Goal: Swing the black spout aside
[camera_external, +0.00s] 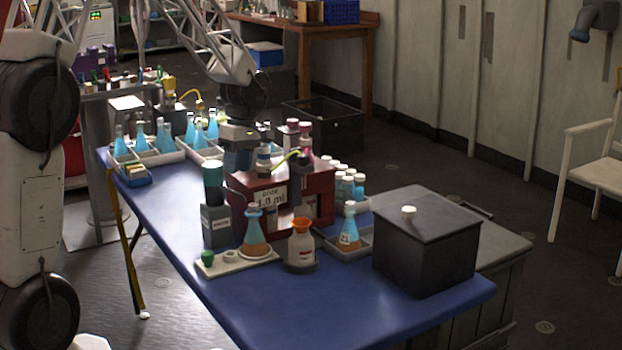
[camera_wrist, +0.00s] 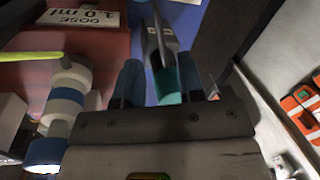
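A dark red dispenser box (camera_external: 318,180) labelled "DOSE 1.0 ml" stands on the blue table; it also shows in the wrist view (camera_wrist: 90,45). A blue-and-white cylinder (camera_external: 263,156) and a yellow-green tube (camera_external: 285,158) are on top. A small dark piece (camera_external: 303,159) at the tube's end may be the black spout; I cannot tell for sure. My gripper (camera_external: 237,162) is above the box's left end. In the wrist view its two blue fingers (camera_wrist: 160,84) are apart. A teal-topped grey container (camera_wrist: 168,45) shows between and beyond them; contact is unclear.
An orange-topped bottle (camera_external: 301,245) and a blue flask (camera_external: 254,232) stand in front of the box. A black lidded box (camera_external: 425,240) is at the right. Racks of blue flasks (camera_external: 165,140) are behind left. The blue table's (camera_external: 270,310) front is bare.

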